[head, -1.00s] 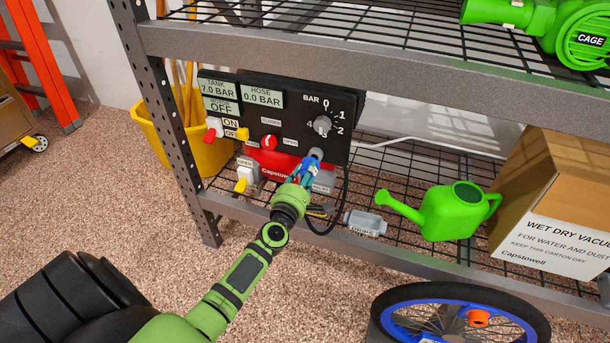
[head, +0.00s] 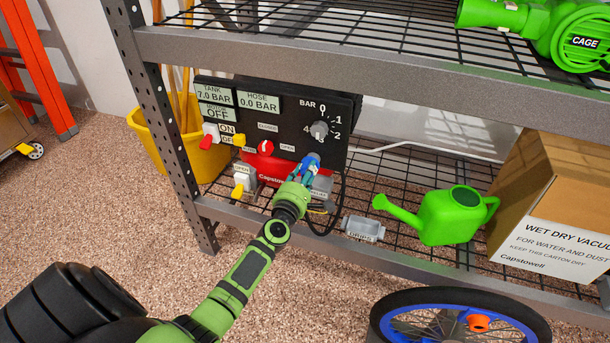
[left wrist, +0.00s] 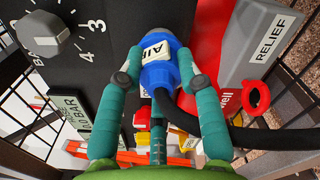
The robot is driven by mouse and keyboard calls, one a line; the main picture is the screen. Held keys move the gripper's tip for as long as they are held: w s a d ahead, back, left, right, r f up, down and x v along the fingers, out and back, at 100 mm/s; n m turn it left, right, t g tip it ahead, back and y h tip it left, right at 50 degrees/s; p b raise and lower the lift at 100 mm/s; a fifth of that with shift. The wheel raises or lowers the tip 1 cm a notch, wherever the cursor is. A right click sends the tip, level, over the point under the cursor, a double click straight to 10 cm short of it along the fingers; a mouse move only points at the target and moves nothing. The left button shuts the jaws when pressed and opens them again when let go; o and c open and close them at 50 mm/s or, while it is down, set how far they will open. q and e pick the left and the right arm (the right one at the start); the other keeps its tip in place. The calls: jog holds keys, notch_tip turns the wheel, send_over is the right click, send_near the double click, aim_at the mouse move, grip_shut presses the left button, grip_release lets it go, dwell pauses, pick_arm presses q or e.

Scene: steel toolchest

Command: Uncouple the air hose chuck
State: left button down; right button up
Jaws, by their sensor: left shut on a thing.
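The blue air hose chuck (head: 312,162) is at the lower right of the black panel (head: 290,130). In the left wrist view the chuck (left wrist: 160,75) carries a label reading AIR. A black hose (left wrist: 240,138) curves away from it to the right. My left gripper (head: 303,172) is shut on the chuck; its teal fingers (left wrist: 165,82) press on both sides. The joint between chuck and panel is mostly hidden, so I cannot tell whether they are coupled. The hose display (head: 260,102) reads 0.0 BAR. My right gripper is not in view.
The tank display (head: 215,92) reads 7.0 BAR. A pressure knob (head: 319,130) sits above the chuck. The red relief ring (left wrist: 257,96) is close beside the fingers. The shelf beam (head: 300,58) runs overhead.

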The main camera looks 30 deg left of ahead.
pick_arm(q)
jog(key=c, duration=0.8)
grip_release()
jog(key=shift+o, duration=0.2)
jog(key=v, duration=1.2)
